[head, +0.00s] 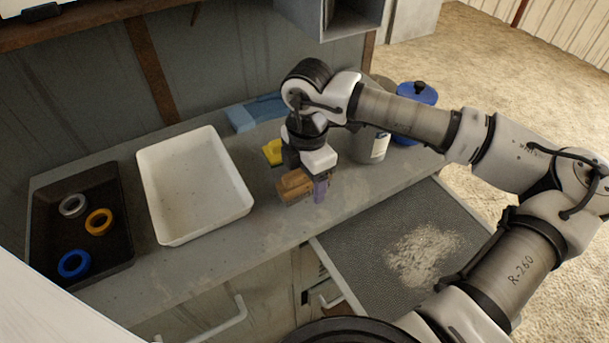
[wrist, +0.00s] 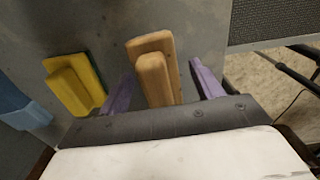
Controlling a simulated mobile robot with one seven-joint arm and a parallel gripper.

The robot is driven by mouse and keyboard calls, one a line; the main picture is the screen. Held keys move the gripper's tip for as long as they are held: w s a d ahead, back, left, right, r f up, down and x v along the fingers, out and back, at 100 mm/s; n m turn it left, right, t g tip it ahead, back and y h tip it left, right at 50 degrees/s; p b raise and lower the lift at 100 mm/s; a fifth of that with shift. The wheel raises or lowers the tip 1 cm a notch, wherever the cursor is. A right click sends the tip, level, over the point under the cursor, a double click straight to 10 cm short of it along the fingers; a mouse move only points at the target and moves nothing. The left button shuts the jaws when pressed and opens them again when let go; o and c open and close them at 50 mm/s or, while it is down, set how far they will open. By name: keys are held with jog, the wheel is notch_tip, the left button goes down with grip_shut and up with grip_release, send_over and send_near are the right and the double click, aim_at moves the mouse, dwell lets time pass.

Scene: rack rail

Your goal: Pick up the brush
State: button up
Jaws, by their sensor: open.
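The brush looks like a brown wooden block with a raised grip; it lies on the grey counter near its front edge in the head view (head: 293,187). In the wrist view the brush (wrist: 153,72) stands between two purple fingers. My gripper (head: 309,182) points down over the brush and is open, with a finger on each side of it. The wrist view shows gaps between the brush and both fingers of my gripper (wrist: 164,80). One finger is mostly hidden in the head view. Whether the brush's underside has bristles cannot be seen.
A yellow block-like item (head: 273,152) and a blue item (head: 256,111) lie behind the brush. A white tray (head: 248,207) and a black tray (head: 108,262) with rings are left.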

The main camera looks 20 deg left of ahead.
jog(key=shift+f, duration=0.2)
jog(key=c, duration=1.1)
jog(key=shift+r, duration=0.1)
notch_tip(320, 180, up, 20)
jog(key=b, duration=0.3)
